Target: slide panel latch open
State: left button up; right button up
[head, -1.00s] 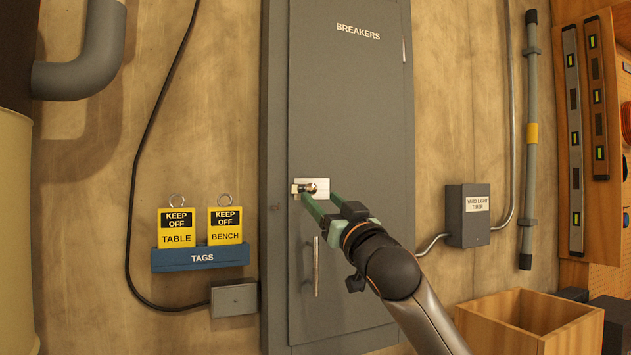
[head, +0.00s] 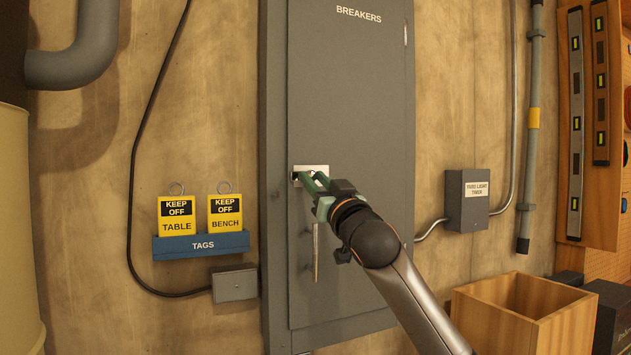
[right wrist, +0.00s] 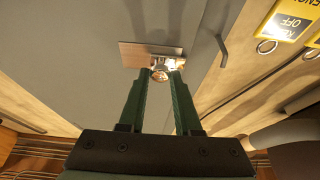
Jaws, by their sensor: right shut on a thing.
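The panel latch is a pale metal plate (head: 318,168) with a small round knob, at the left side of the grey breaker panel door (head: 350,110). My right gripper (head: 308,179) reaches it from the lower right, and its green fingers hide much of the latch in the head view. In the right wrist view the two fingertips (right wrist: 160,80) are shut on the shiny latch knob (right wrist: 159,72), with the latch plate (right wrist: 135,53) behind it. I cannot tell how far the bolt is slid. My left gripper is not in view.
A vertical door handle (head: 316,255) hangs just below the latch, close to my right gripper. Yellow tags (head: 177,216) stand in a blue holder (head: 200,246) to the left.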

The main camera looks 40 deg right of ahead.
grip_shut()
dwell(0.8)
